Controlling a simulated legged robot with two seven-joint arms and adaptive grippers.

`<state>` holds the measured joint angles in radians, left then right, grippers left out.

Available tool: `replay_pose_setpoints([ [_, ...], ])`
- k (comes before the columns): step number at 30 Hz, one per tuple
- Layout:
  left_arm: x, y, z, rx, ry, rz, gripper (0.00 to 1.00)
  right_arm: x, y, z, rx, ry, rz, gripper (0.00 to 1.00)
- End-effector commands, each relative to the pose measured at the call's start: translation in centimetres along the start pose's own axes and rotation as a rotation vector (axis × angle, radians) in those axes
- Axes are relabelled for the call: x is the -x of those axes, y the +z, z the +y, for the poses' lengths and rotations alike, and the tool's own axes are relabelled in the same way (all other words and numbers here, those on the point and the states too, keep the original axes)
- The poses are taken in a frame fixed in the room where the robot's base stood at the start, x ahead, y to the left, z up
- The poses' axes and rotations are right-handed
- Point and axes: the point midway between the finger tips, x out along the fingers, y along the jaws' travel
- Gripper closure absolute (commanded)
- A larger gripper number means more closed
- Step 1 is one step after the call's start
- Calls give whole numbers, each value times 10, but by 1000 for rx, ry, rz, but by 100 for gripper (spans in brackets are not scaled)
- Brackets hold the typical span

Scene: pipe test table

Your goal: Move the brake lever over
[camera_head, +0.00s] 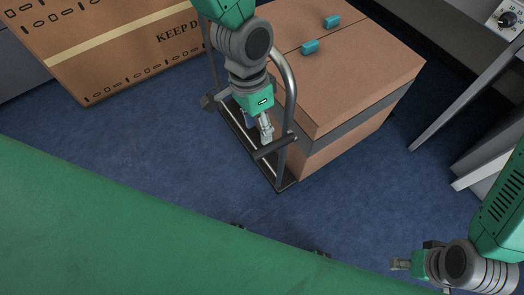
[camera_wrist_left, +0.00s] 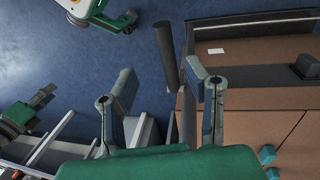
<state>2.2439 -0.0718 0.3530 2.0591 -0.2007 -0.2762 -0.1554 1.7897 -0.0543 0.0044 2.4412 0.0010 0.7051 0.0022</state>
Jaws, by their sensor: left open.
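A dark cylindrical bar, which looks like the brake lever (camera_head: 275,147), sticks out sideways at the end of the trolley by its bent metal handle (camera_head: 291,88). My left gripper (camera_head: 266,130) points down beside that handle, close to the lever. In the left wrist view the lever (camera_wrist_left: 166,57) shows between and beyond the two spread fingers of my left gripper (camera_wrist_left: 161,75), nearer the right finger. The gripper is open and empty; I cannot tell whether a finger touches the lever. My right gripper (camera_head: 400,265) hangs at the lower right, far from the lever; its opening is unclear.
A strapped brown carton (camera_head: 370,65) with teal clips (camera_head: 310,46) stands on the trolley, right beside my left arm. Another carton (camera_head: 110,50) lies at upper left. A green surface (camera_head: 110,230) fills the lower left. Blue floor (camera_head: 150,135) is clear between.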

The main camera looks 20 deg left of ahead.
Motion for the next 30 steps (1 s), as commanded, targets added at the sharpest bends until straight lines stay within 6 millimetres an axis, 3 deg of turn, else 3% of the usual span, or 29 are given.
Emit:
replay_pose_setpoints([
  [3,-32,3,-4,0,6,0,58,-12,1,0,0,0,0,60],
  [12,-86,4,-5,2,8,4,58,-27,2,-1,1,-1,0,60],
  [18,-100,1,-2,2,3,2,58,-31,2,-1,1,-1,0,60],
  [27,-102,2,-3,3,5,4,58,-31,2,0,0,0,0,60],
  [28,-102,3,-4,3,6,5,65,-31,2,0,0,0,0,60],
  [30,-102,4,-5,2,7,5,90,-31,2,0,0,0,0,60],
])
